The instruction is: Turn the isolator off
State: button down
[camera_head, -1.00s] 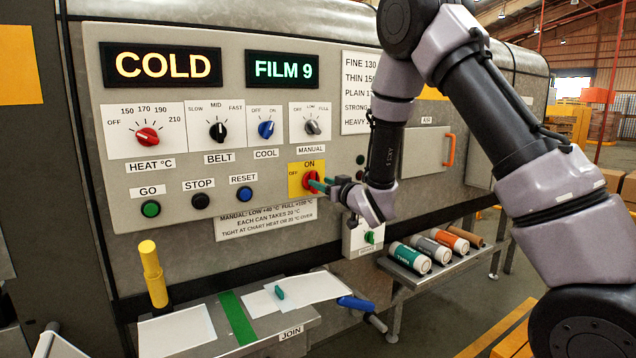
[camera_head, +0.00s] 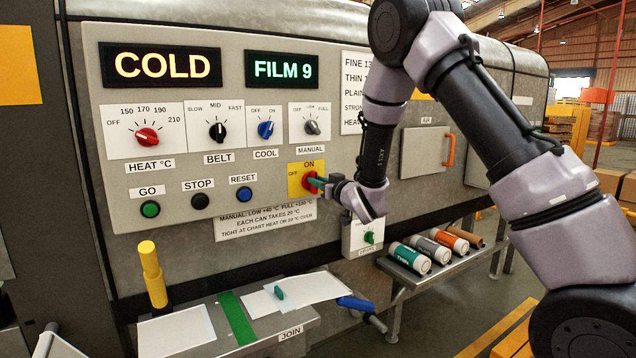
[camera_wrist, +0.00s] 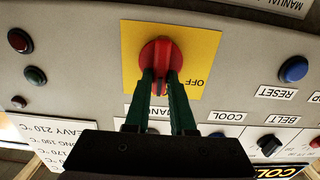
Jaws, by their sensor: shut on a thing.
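The isolator is a red rotary handle (camera_head: 309,182) on a yellow plate (camera_head: 293,190) marked ON at the top and OFF at the left. In the wrist view the red handle (camera_wrist: 160,56) sits upside down on its yellow plate (camera_wrist: 196,42). My gripper (camera_head: 318,183) reaches it from the right. In the wrist view its two green fingers (camera_wrist: 166,84) are shut on the handle's grip bar. The fingers hide part of the handle, and its exact angle is hard to tell in the head view.
The panel carries HEAT (camera_head: 147,137), BELT (camera_head: 217,131), COOL (camera_head: 265,130) and MANUAL (camera_head: 312,128) knobs above. GO (camera_head: 150,209), STOP (camera_head: 200,201) and RESET (camera_head: 244,194) buttons are to the left. A small box with a green knob (camera_head: 369,237) hangs below my gripper.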

jog(key=shift+n, duration=0.3)
jog(key=shift+s+a+f+n, duration=0.1)
jog(key=shift+a+f+n, duration=0.1)
jog(key=shift+n, duration=2.65)
jog(key=shift+s+a+f+n, duration=0.1)
jog(key=shift+f+n, duration=0.1)
jog(key=shift+n, duration=2.6)
jog(key=shift+s+a+f+n, duration=0.1)
jog(key=shift+f+n, duration=0.1)
jog(key=shift+n, duration=2.65)
jog(key=c, duration=0.8)
grip_release()
jog(key=shift+o, duration=0.2)
jog(key=v, duration=1.1)
